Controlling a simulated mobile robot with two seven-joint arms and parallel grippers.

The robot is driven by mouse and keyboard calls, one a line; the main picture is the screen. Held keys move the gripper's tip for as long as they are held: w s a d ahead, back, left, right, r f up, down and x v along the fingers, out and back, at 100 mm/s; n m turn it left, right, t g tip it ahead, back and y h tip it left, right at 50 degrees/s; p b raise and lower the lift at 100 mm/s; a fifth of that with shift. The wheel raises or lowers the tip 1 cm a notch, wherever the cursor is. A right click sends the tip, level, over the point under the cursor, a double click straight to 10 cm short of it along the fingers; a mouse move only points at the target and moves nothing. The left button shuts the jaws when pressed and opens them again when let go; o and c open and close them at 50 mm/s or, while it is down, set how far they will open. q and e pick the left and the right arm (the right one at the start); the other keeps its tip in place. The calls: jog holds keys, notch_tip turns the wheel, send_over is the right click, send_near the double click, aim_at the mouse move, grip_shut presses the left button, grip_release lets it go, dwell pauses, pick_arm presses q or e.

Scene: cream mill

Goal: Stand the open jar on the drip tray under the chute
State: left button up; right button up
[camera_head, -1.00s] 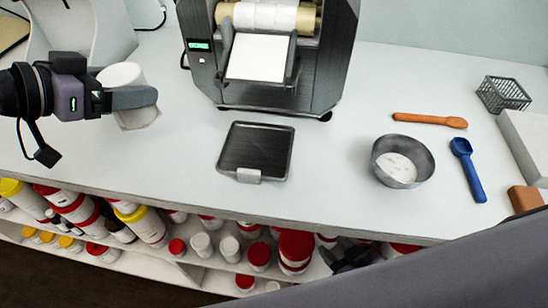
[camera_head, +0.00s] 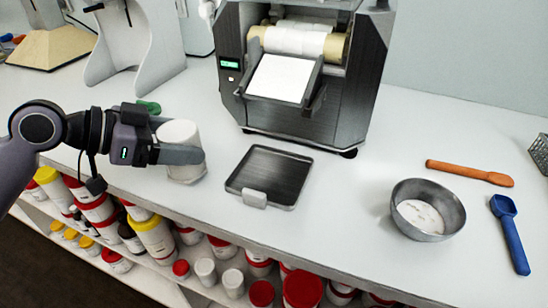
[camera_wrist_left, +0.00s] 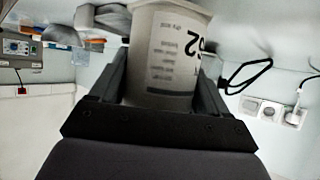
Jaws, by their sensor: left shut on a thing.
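The white open jar (camera_head: 186,168) is upright between the fingers of my left gripper (camera_head: 182,155), to the left of the drip tray. In the left wrist view the jar (camera_wrist_left: 168,50) shows a printed label, with a gripper finger on each side. The dark square drip tray (camera_head: 238,183) lies on the counter in front of the mill, bare, with a pale tab at its front edge. The sloping white chute (camera_head: 280,78) is on the front of the mill (camera_head: 345,85), above and behind the tray. My right gripper is not in view.
A metal bowl with white cream (camera_head: 428,210) stands to the right, near an orange spatula (camera_head: 470,173) and a blue scoop (camera_head: 510,235). A green lid-like item (camera_head: 148,106) lies behind my left gripper. The counter between jar and tray is clear.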

pick_arm(q)
jog(key=d+p, duration=0.1)
jog(key=d, duration=0.9)
jog(key=shift+d+r, duration=0.15)
jog(key=d, duration=0.5)
jog(key=shift+p, duration=0.3)
jog(key=shift+f, duration=0.7)
jog(key=shift+a+f, duration=0.15)
jog(key=shift+f, duration=0.15)
jog(key=o, duration=1)
jog(key=shift+a+r, duration=0.1)
jog(key=shift+r, duration=0.1)
jog(key=v, duration=1.1)
jog(key=shift+s+a+r, duration=0.15)
jog(key=shift+s+a, duration=0.05)
jog(key=shift+a, duration=0.1)
